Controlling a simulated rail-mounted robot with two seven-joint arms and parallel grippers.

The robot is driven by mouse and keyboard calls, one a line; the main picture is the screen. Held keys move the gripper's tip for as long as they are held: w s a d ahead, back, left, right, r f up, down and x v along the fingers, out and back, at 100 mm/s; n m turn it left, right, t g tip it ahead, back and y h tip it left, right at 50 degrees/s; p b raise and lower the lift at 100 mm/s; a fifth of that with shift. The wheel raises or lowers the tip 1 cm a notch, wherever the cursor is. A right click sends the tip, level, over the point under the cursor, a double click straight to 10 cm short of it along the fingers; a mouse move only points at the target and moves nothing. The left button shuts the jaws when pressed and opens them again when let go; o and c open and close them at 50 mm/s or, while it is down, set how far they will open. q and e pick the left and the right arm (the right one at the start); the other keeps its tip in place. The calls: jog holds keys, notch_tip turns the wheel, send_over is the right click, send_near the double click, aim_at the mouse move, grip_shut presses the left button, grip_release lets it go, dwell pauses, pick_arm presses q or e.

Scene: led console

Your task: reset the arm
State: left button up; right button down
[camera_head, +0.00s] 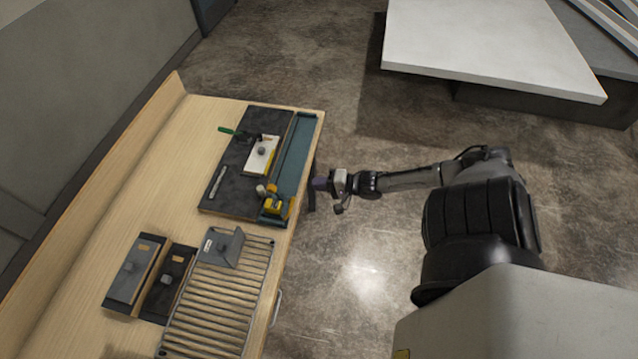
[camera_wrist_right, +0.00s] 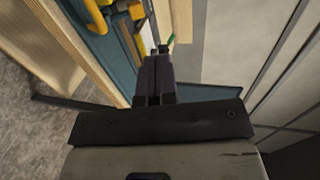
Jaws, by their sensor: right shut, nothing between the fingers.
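My right gripper (camera_head: 320,184) is shut and empty beside the right edge of the wooden workbench (camera_head: 215,112), over the floor. Its closed fingers also show in the right wrist view (camera_wrist_right: 156,78), with the bench's teal strip and yellow items beyond them. The right arm reaches in from the right of the head view. My left gripper is not in view. On the bench, a grey box-like device (camera_head: 220,246) sits at the top of a slatted rack (camera_head: 215,300).
A white slab (camera_head: 480,45) stands behind. The floor between is open.

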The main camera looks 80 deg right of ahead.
dwell(0.5)
jog(key=s+f+n+g+h, duration=0.2)
jog(key=s+f+n+g, duration=0.2)
jog(key=f+n+g, duration=0.55)
jog(key=s+a+r+n+g+h, duration=0.25)
jog(key=s+a+n, duration=0.3)
jog(key=n, duration=0.45)
jog(key=a+r+y+p, duration=0.1)
jog(key=a+r, duration=0.5)
jog(key=a, duration=0.3)
jog(key=w+a+r+y+p, duration=0.1)
jog(key=a+r+p, duration=0.1)
jog(key=a+r, duration=0.3)
jog(key=a+r+y+p, duration=0.1)
jog(key=a+r, duration=0.5)
jog(key=a, duration=0.6)
jog(key=shift+w+a+r+y+p, duration=0.3)
jog(key=shift+a+y+p, duration=0.1)
jog(key=shift+p, duration=0.1)
